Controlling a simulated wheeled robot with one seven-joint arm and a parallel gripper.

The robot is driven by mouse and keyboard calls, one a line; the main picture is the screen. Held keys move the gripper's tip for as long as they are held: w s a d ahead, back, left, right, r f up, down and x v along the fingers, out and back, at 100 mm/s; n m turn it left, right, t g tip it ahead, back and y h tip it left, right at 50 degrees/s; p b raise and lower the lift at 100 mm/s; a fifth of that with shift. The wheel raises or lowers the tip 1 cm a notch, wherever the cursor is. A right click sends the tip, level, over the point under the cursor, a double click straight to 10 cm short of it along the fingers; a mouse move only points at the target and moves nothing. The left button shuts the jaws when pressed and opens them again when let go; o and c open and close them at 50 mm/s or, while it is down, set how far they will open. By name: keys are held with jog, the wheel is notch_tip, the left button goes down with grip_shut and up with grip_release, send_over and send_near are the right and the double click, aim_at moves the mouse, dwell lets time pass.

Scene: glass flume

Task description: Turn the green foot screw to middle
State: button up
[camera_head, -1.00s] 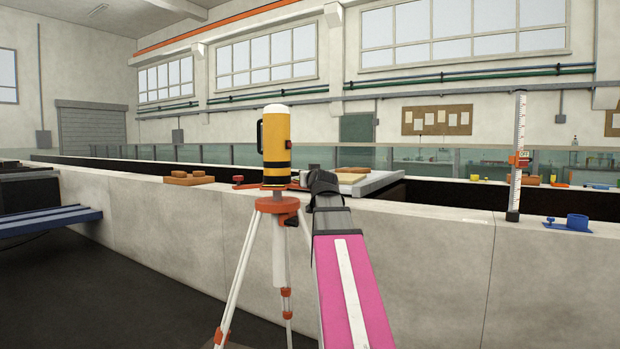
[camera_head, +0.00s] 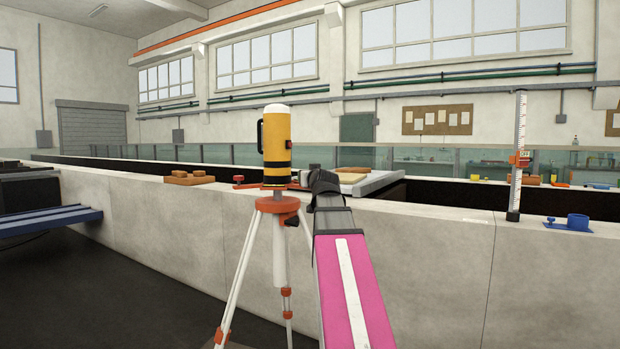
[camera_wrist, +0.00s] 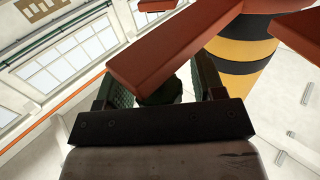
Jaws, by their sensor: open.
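The yellow instrument (camera_head: 277,140) with black bands and a white top stands upright on an orange-topped white tripod (camera_head: 278,245). In the wrist view its banded body (camera_wrist: 243,55) is at the upper right. A red-orange arm of its base (camera_wrist: 170,48) crosses above my gripper (camera_wrist: 158,76). The dark green foot screw (camera_wrist: 163,92) shows under that arm, between my two fingers. The fingers are open, one on each side of it; I cannot tell whether either touches it. In the head view my wrist hides the screw.
A long pale flume wall (camera_head: 400,240) runs behind the tripod. A white staff (camera_head: 517,160) and a blue fitting (camera_head: 570,223) stand on it at right. Brown blocks (camera_head: 190,177) lie on it at left. The dark floor at left is clear.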

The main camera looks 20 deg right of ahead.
jog(key=s+a, duration=0.1)
jog(key=s, duration=0.9)
jog(key=shift+s+a, duration=0.15)
jog(key=shift+s, duration=0.15)
